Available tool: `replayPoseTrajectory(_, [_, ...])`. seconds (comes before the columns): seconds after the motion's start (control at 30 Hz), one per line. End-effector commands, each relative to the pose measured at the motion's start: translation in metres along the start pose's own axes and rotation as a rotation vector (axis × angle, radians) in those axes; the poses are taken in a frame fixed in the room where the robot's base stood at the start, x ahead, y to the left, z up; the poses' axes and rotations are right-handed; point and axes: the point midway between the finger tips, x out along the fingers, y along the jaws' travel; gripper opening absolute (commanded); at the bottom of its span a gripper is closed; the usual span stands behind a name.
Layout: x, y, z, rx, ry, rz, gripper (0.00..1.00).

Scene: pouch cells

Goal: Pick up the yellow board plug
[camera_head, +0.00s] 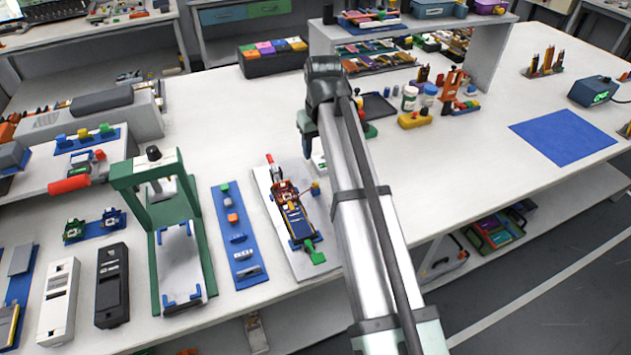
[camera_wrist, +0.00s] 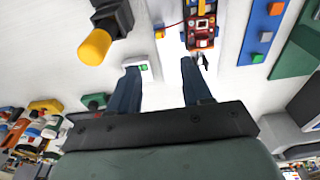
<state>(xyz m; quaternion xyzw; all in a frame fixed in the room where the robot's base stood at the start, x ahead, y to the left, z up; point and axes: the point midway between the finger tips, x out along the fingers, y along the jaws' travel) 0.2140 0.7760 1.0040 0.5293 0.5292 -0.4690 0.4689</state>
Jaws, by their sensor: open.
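A small yellow block, which looks like the yellow board plug (camera_head: 315,187), stands at the right edge of the white plate (camera_head: 268,183), beside the circuit board (camera_head: 286,194). In the wrist view, the yellow plug (camera_wrist: 160,33) is just left of the board (camera_wrist: 201,22), beyond the fingertips. My gripper (camera_wrist: 160,67) is open, its two dark blue fingers apart with nothing held between them. In the head view, my gripper (camera_head: 308,145) hangs behind the plate, and my arm covers the area to its right.
A white piece with a green mark (camera_wrist: 144,68) lies by the left fingertip. A dark fixture with a large yellow cylinder (camera_wrist: 94,47) stands left of the plug. A blue strip with coloured blocks (camera_head: 236,232) and a green press frame (camera_head: 160,215) stand left of the plate.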

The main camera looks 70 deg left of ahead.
Motion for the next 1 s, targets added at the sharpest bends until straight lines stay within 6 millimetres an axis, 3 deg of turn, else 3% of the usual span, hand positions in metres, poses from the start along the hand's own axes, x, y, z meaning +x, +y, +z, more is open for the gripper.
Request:
replayPoseTrajectory(0.27, [0.002,-0.003,-0.001,0.000,-0.001,0.000,0.49])
replayPoseTrajectory(0.73, [0.070,-0.003,-0.001,0.000,-0.001,0.000,0.49])
replayPoseTrajectory(1.0, [0.085,-0.003,-0.001,0.000,0.000,0.000,0.49])
